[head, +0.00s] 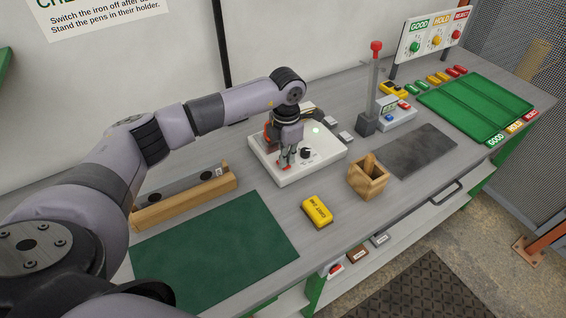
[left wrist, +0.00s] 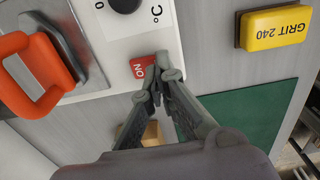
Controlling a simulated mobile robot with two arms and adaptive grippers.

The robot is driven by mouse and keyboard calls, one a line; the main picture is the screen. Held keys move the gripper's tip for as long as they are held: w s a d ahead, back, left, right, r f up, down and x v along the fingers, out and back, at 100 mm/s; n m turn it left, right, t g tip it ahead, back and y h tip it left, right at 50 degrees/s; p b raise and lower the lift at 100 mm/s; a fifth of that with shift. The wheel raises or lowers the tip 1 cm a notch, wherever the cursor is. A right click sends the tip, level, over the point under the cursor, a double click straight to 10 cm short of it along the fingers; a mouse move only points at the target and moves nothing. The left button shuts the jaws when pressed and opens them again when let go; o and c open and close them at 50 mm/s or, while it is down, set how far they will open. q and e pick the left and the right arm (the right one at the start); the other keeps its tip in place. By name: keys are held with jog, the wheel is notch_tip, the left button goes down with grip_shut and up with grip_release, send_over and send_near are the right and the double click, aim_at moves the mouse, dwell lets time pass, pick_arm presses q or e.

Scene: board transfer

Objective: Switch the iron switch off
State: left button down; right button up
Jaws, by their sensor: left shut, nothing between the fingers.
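The white iron station (head: 325,154) stands on the bench, with a dark knob (head: 305,153) and a lit green lamp (head: 316,130). In the left wrist view its red switch (left wrist: 138,69), marked ON, sits at the edge of the white panel, near the knob (left wrist: 125,4). My left gripper (left wrist: 165,70) is shut and empty. Its fingertips are right beside the switch and overlap its edge in that view; I cannot tell whether they touch. The head view shows the left gripper (head: 285,163) pointing down over the station's front. The iron's orange handle (left wrist: 42,75) is close by.
A yellow grit block (head: 317,212), a wooden pen holder (head: 368,181) and a green mat (head: 215,250) lie in front. A wooden tray (head: 185,196) is at left. A post with a red top (head: 375,75) and green sorting tray (head: 475,107) are at right.

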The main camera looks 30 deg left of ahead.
pick_arm(q)
jog(key=shift+f+b, duration=0.4)
jog(key=shift+f, duration=0.15)
jog(key=shift+r, duration=0.1)
jog(key=shift+r+p, duration=2)
jog(key=shift+r, duration=1.45)
